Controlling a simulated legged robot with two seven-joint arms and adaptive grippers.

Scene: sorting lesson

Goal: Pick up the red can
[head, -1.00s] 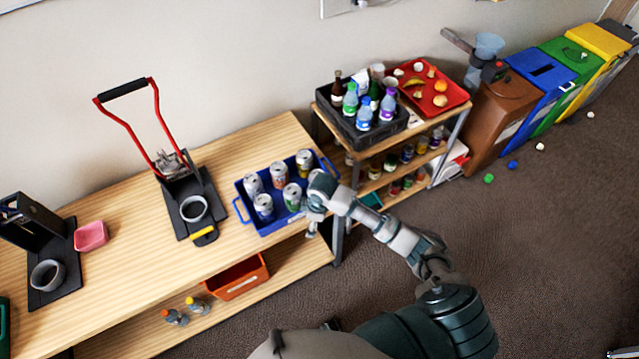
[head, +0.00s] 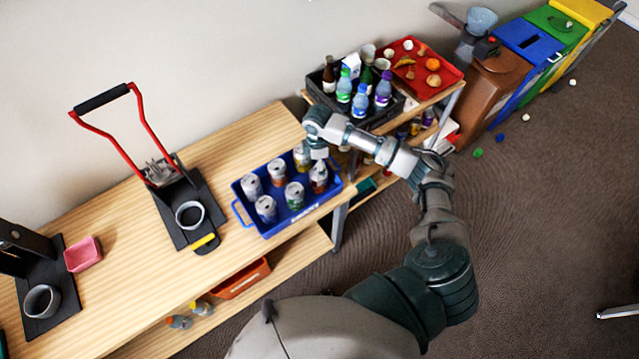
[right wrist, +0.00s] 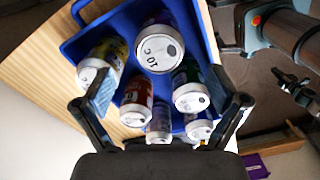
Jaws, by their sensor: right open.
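The red can (head: 276,173) stands upright in the blue crate (head: 240,212), in the back middle position among several other cans. In the right wrist view the red can (right wrist: 136,100) shows between my spread fingers, nearer the left finger. A green can stands beside it, and a yellow can (head: 302,157) and a dark-labelled can (head: 318,178) stand at the crate's right end. My right gripper (right wrist: 162,88) is open and empty. In the head view it hangs at the crate's back right end, its fingers partly hidden. My left gripper is in neither view.
The crate sits at the right end of a wooden bench (head: 130,235). A shelf with a black crate of bottles (head: 384,118) and a red tray (head: 448,74) stands close on the right. A red-handled can crusher (head: 185,205) is left of the crate, with bare bench between.

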